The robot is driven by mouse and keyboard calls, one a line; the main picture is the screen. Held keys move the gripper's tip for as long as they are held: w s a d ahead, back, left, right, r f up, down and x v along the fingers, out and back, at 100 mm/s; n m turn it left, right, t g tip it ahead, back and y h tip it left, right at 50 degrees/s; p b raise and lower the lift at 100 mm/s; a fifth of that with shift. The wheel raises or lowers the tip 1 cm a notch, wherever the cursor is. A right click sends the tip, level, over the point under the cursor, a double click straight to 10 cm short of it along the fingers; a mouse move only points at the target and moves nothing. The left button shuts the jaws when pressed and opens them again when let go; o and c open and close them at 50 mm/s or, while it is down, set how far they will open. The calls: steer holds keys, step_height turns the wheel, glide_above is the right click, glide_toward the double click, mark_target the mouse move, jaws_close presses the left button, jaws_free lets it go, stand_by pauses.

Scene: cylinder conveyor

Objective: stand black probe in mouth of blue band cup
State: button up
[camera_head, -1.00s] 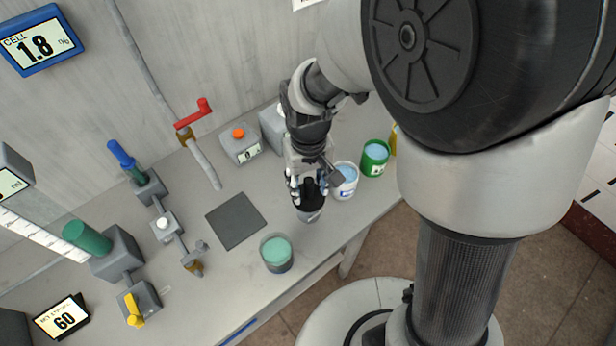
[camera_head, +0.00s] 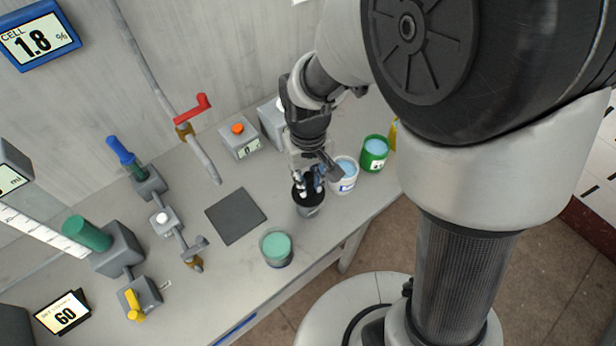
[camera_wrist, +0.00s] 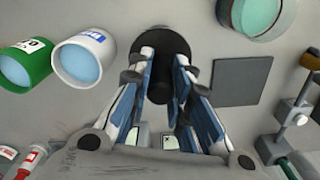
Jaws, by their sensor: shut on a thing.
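A green cup (camera_head: 374,157) stands beyond the white one. A teal-filled cup (camera_head: 277,250) stands near the front edge. A dark square mat (camera_head: 236,216) lies left of my gripper. Valves and a red-handled pipe (camera_head: 197,120) stand farther left.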

jaws_close()
steer(key=shift+r+p, duration=2.15)
steer(key=shift+r, duration=0.35)
steer(key=shift+r+p, duration=2.05)
steer(key=shift+r, duration=0.4)
